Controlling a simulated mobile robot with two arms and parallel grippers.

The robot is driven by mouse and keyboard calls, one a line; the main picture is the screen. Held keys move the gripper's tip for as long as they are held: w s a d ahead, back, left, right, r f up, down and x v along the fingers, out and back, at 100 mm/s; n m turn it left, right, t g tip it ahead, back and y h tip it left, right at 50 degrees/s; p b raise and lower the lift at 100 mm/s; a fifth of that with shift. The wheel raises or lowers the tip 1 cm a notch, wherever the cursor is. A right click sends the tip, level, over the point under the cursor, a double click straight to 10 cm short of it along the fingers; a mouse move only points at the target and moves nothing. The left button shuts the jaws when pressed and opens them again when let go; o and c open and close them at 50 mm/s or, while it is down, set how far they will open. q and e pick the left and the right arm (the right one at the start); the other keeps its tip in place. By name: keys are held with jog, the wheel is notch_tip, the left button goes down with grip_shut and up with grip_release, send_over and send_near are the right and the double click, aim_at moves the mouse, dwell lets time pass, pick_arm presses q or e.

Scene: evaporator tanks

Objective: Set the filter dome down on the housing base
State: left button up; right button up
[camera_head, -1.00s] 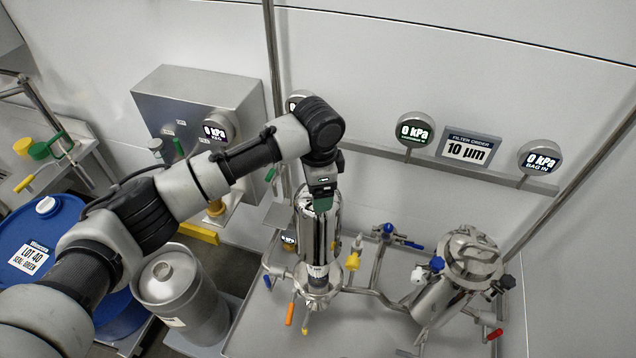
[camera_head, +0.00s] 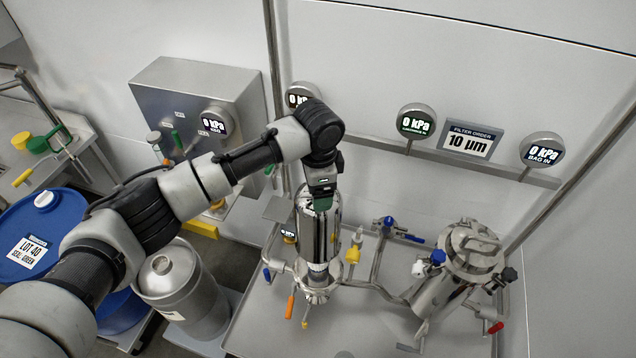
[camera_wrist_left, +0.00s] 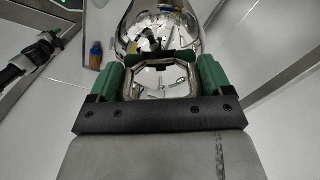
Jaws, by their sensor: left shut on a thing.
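The filter dome (camera_head: 322,232) is a tall shiny metal cylinder in the head view, hanging upright below my left gripper (camera_head: 321,200). My left gripper is shut on the handle at its top. In the left wrist view the gripper's green fingers (camera_wrist_left: 160,80) flank the dome's metal handle, and the mirror-like dome (camera_wrist_left: 165,30) shows beyond it. The housing base (camera_head: 318,288) is a metal fitting with an orange-handled valve, directly under the dome. The dome's lower end is at or very near the base; I cannot tell whether they touch. My right gripper is not in view.
A second metal housing (camera_head: 462,265) with knobs stands at right on the steel table (camera_head: 345,335). Pipes with yellow and blue valves run beside the base. Gauges and a "10 µm" sign (camera_head: 469,142) line the wall. A steel keg (camera_head: 180,285) and blue drum (camera_head: 40,235) stand at left.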

pick_arm(q)
jog(key=shift+f, duration=0.25)
jog(key=shift+p, duration=0.75)
dwell(1.1)
jog(key=shift+f+b, duration=1.05)
jog(key=shift+f, duration=1.3)
jog(key=shift+p, duration=0.65)
dwell(0.8)
